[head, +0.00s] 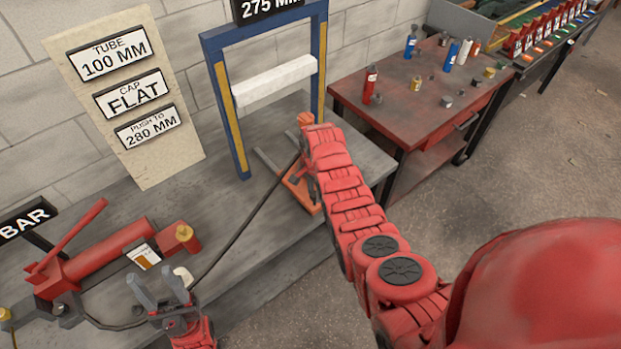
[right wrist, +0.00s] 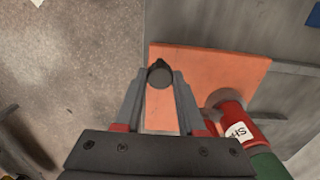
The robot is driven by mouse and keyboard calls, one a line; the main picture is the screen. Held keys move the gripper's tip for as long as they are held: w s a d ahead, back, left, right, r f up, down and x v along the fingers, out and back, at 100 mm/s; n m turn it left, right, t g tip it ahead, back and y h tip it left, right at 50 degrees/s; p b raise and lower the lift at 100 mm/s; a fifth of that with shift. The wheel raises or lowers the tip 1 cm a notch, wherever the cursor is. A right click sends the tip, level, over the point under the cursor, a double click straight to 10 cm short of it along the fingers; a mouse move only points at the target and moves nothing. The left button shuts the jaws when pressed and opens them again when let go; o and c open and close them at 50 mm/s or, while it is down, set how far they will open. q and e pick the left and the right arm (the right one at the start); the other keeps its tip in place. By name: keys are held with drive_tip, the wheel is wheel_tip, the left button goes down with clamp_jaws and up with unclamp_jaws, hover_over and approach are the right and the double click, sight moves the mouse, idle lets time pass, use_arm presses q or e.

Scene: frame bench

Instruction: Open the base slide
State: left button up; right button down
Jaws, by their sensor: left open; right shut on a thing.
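The base slide is an orange plate (head: 297,186) at the foot of the blue frame, by the bench's front edge. It also shows in the right wrist view (right wrist: 222,75). My right gripper (right wrist: 160,80) is shut on a dark round knob (right wrist: 160,74) at the plate's edge. In the head view my right arm covers much of the plate and hides the knob. A red cylinder (right wrist: 232,120) with a label stands by the plate in the right wrist view. My left gripper (head: 158,283) is open and empty above the bench at lower left.
The blue frame (head: 222,110) has a white crossbar (head: 275,80). A red hand pump (head: 115,258) lies on the bench at left, and a black hose (head: 240,232) runs toward the frame. A signboard (head: 165,165) leans on the wall. A red table (head: 425,105) holds bottles.

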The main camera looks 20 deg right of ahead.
drive_tip(key=shift+s+d+p, duration=0.2)
drive_tip(key=shift+s+p, duration=0.25)
drive_tip(key=shift+s, duration=0.1)
drive_tip(key=c, duration=0.5)
unclamp_jaws()
drive_tip(key=shift+r, duration=0.1)
drive_tip(key=shift+w+r+b, duration=0.15)
drive_tip(key=shift+r+b, duration=0.25)
drive_tip(key=shift+r, duration=0.3)
wheel_tip(320, 180, up, 6)
drive_tip(key=shift+r+b, duration=0.2)
drive_tip(key=shift+b, duration=0.3)
wheel_tip(320, 180, up, 9)
drive_tip(key=p, duration=0.7)
drive_tip(key=shift+r+p, duration=0.2)
drive_tip(key=shift+p, duration=0.15)
